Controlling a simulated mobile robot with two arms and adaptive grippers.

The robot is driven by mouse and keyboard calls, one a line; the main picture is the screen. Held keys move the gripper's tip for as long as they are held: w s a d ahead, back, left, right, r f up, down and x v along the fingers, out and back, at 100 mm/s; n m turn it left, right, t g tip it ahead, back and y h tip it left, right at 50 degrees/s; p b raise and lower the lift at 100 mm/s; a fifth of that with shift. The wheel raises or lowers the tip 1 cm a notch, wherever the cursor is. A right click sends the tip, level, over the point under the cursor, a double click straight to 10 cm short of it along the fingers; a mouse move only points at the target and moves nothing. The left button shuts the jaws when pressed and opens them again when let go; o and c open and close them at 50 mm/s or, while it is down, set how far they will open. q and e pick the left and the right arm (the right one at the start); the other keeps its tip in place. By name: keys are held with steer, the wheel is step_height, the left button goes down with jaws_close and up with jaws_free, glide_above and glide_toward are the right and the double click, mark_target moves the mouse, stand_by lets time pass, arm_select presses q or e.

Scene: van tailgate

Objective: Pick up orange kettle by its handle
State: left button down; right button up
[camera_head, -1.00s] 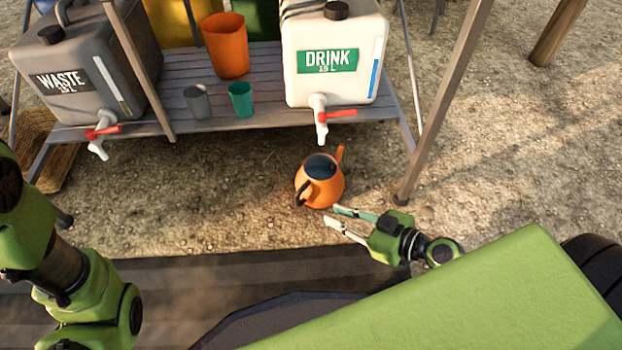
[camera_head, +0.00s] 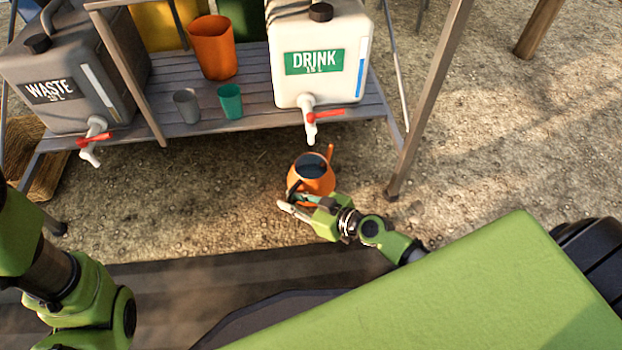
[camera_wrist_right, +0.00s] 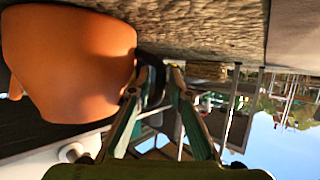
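The orange kettle (camera_head: 318,183) stands upright on the gravel, below and in front of the white drink container's tap. My right gripper (camera_head: 287,202) is at the kettle's near left side and partly covers its lower part. In the right wrist view the kettle's orange body (camera_wrist_right: 70,65) fills the upper left. There the fingers of my right gripper (camera_wrist_right: 158,80) are apart, with the kettle's dark handle (camera_wrist_right: 155,88) between the tips. I cannot tell whether either finger touches it. My left arm shows at the left of the head view, but its gripper is out of view.
A slatted bench (camera_head: 185,72) holds the grey waste container (camera_head: 75,75), the drink container (camera_head: 318,85), an orange bin (camera_head: 213,50), a grey cup (camera_head: 187,107) and a teal cup (camera_head: 230,102). The bench leg (camera_head: 425,105) stands right of the kettle.

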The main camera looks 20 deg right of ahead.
steer(key=shift+w+a+f, duration=0.2)
steer(key=shift+w+f, duration=0.05)
steer(key=shift+w, duration=0.1)
steer(key=shift+c, duration=0.4)
jaws_close()
steer(key=shift+r, duration=0.1)
